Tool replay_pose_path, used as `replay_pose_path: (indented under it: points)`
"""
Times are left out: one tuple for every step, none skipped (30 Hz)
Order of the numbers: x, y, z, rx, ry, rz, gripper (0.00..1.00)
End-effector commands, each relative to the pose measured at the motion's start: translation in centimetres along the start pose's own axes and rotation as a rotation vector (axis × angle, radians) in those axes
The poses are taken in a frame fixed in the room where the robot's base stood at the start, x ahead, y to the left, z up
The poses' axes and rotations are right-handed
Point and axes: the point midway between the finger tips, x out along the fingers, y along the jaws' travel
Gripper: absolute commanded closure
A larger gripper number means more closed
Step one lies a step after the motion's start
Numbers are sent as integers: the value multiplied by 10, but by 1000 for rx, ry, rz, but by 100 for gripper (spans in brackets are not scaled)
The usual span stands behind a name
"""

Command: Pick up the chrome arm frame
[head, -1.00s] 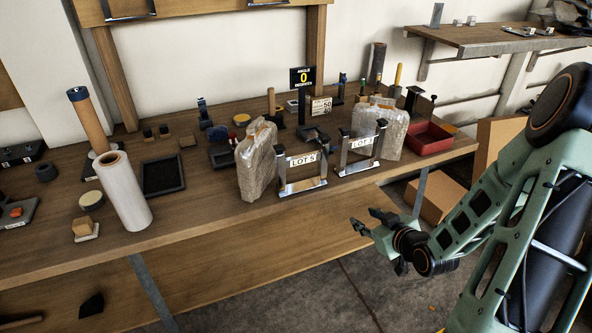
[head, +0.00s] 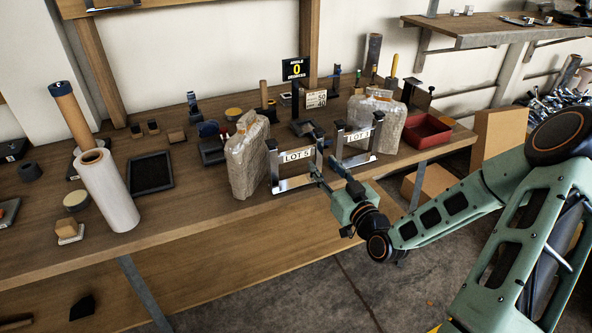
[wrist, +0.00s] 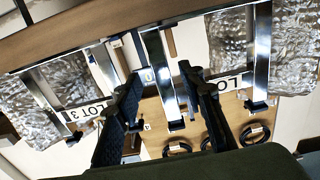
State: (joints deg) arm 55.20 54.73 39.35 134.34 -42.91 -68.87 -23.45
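Two chrome arm frames stand on the bench. The one labelled LOT 5 (head: 294,184) is on the left; the one labelled LOT 3 (head: 361,158) is on the right. In the head view my gripper (head: 331,172) is at the bench's front edge, by the right side of the LOT 5 frame. In the wrist view my gripper (wrist: 160,73) is open, and a chrome upright (wrist: 159,80) shows between its fingers. The LOT 5 frame appears at the right there (wrist: 262,55), the LOT 3 frame at the left (wrist: 103,68). I cannot tell whether the fingers touch the metal.
Wrapped bundles stand beside the frames, one at the left (head: 247,160) and one behind at the right (head: 390,120). A red tray (head: 427,133) is further right. A white roll (head: 107,190) and a black tray (head: 150,173) are at the left.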

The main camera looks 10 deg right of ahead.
Motion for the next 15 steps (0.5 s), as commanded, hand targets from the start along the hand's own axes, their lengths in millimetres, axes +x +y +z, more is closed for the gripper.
replay_pose_path:
  points:
    - [9,-2,2,1,2,-2,64]
    - [14,-3,4,1,1,-1,64]
    - [20,-4,5,2,1,-2,64]
    - [24,-3,4,0,2,-1,64]
    - [28,-3,4,0,2,-1,64]
    - [32,-3,4,0,1,-1,64]
    - [34,-3,4,0,0,0,64]
    - [36,-3,4,0,0,0,64]
    - [38,-3,4,0,-1,0,64]
    - [38,-3,4,0,-1,0,64]
    - [38,-3,4,0,-1,0,64]
    - [38,-3,4,0,-1,0,64]
    - [38,-3,4,0,-1,0,64]
    - [38,-3,4,0,-1,0,64]
    - [38,-3,4,0,-1,0,64]
